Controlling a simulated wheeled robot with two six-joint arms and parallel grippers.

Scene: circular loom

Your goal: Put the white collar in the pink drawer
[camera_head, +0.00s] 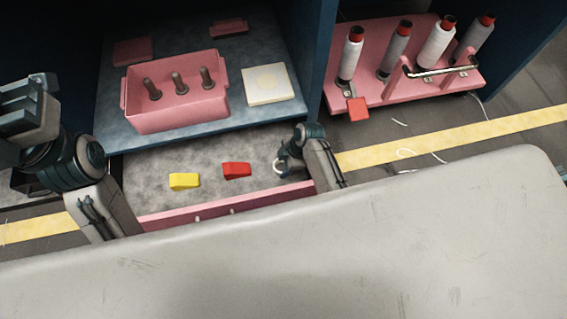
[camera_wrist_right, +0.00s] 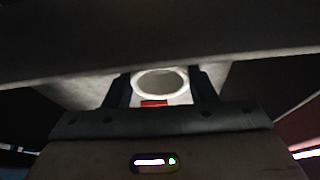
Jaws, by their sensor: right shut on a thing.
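The white collar (camera_head: 278,167) is a small ring over the grey floor at the right side of the open pink drawer (camera_head: 235,209). It also shows in the right wrist view (camera_wrist_right: 136,86) as a round white ring between the two dark fingers. My right gripper (camera_head: 286,163) is shut on it and reaches down into the drawer. I cannot tell whether the collar touches the drawer floor. My left gripper (camera_head: 28,110) is at the far left, away from the drawer, and its fingertips are not clear.
A yellow block (camera_head: 184,181) and a red block (camera_head: 237,170) lie in the drawer, left of the collar. Above are a pink bin (camera_head: 176,108) with several pegs and a cream square plate (camera_head: 267,84) on a shelf. A pink rack (camera_head: 372,92) with several spools stands right.

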